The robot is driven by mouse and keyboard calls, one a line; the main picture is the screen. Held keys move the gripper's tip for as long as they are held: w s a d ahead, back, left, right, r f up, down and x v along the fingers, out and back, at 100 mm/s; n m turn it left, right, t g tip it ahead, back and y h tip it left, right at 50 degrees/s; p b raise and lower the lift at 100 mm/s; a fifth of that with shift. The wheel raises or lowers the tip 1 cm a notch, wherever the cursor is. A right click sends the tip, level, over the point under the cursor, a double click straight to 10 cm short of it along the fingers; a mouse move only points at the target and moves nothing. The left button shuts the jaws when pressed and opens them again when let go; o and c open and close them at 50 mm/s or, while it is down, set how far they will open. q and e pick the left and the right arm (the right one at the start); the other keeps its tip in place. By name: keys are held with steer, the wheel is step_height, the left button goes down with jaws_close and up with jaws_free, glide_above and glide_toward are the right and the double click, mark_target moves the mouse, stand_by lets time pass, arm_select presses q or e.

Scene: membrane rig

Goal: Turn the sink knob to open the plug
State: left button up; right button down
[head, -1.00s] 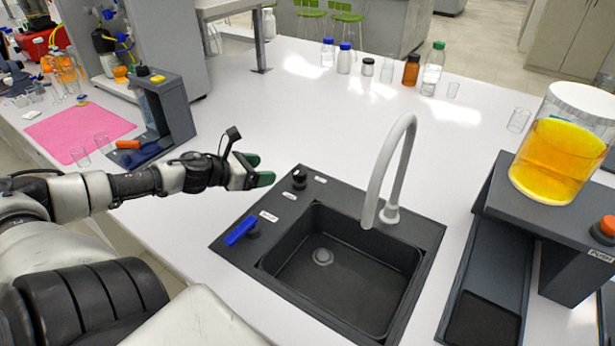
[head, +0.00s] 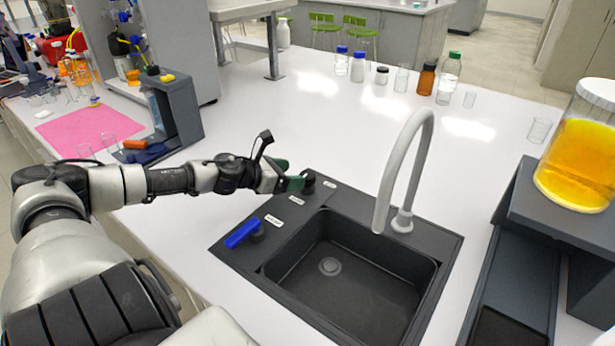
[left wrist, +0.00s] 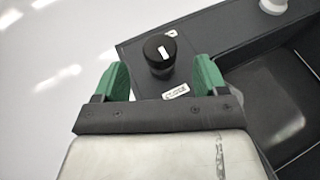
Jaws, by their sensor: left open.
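The black sink knob (head: 307,179) stands on the rim at the sink's far left corner. In the left wrist view the knob (left wrist: 159,52) is round with a white mark on top, beside a small white label. My left gripper (head: 293,179) is at the knob in the head view. In the left wrist view its green fingers (left wrist: 160,80) are open, one to each side of the knob's near side, with the knob just ahead between them. I cannot tell whether they touch it. The dark sink (head: 350,270) has a round grey plug (head: 329,266) in its floor. My right gripper is not in view.
A blue lever (head: 242,233) sits on the near left of the sink rim. A tall grey faucet (head: 402,170) rises at the sink's right. A dark stand with a jar of orange liquid (head: 577,160) is further right. Several bottles stand behind.

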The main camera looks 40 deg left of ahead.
mark_target(305, 174)
arm_select(q)
steer(key=shift+w, duration=0.7)
steer(key=shift+w+d+f+p, duration=0.15)
steer(key=shift+w+f+p, duration=0.1)
steer(key=shift+w+p, duration=0.25)
steer(key=shift+p+x, duration=0.6)
steer(key=shift+x, duration=0.35)
steer(key=shift+w+d+f+p, duration=0.35)
steer(key=shift+w+f, duration=0.2)
steer(key=shift+w, duration=0.15)
